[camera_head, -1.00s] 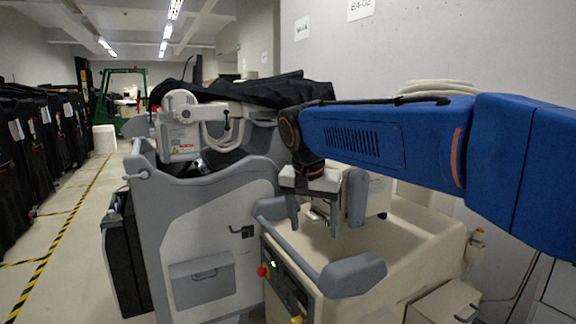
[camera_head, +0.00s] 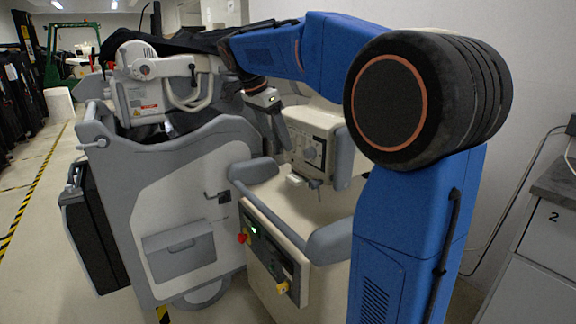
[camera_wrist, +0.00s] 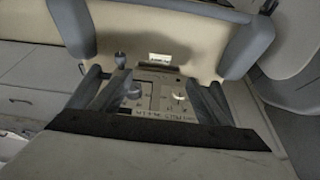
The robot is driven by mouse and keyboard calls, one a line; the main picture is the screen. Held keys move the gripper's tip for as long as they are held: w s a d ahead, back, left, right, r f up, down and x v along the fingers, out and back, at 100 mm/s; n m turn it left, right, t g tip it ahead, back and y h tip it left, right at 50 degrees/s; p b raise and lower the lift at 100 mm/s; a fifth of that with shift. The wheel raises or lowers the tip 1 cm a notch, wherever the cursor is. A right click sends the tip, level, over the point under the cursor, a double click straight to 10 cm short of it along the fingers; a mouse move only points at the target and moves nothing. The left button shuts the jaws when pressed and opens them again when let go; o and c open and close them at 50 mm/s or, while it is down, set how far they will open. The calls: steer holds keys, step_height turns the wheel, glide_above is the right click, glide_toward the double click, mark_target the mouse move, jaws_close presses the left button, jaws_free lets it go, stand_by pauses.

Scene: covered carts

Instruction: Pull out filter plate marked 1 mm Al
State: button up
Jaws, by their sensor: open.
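The unit facing my gripper is a beige box (camera_head: 308,140) with a dial on its front, held over the covered cart's body. A small white tab (camera_head: 295,180) and a dark knob (camera_head: 316,184) stick out at its lower edge. The tab (camera_wrist: 160,57) and the knob (camera_wrist: 121,59) also show in the wrist view. I cannot read "1 mm Al" on any part, so I cannot tell which one is the filter plate. My gripper (camera_wrist: 150,82) is open and empty, its fingers on either side of the panel face (camera_wrist: 155,95). In the head view my gripper (camera_head: 276,122) is partly seen at the box's left.
A grey handle bar (camera_head: 290,205) runs in front of the box, above a control panel (camera_head: 270,250) with a red button. The grey cart front (camera_head: 190,190) stands left.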

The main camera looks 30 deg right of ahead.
mark_target(293, 178)
steer(key=x, duration=1.4)
steer(key=shift+f, duration=0.2)
steer(key=shift+a, duration=0.1)
steer(key=c, duration=1.2)
